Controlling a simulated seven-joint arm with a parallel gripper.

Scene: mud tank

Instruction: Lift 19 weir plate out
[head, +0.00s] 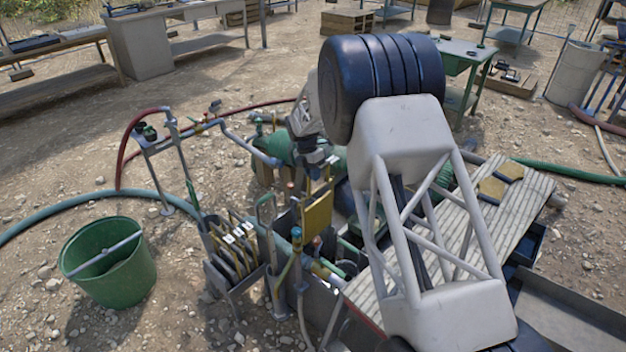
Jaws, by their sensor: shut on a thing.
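My gripper (316,170) is above the mud tank (322,288), partly hidden by its own wrist, and is shut on the yellow weir plate (318,214). The plate stands upright, its upper edge close under the fingers. Its lower part is among the tank's walls and pipes, so I cannot tell whether it is still in its slot or clear of it. No number is readable on it.
A rack (234,282) of several upright plates with white tags stands left of the tank. A green bucket (108,264) is farther left. A slatted board (478,222) with yellowish pieces lies right. My arm blocks much of the tank's right side. Hoses cross the ground.

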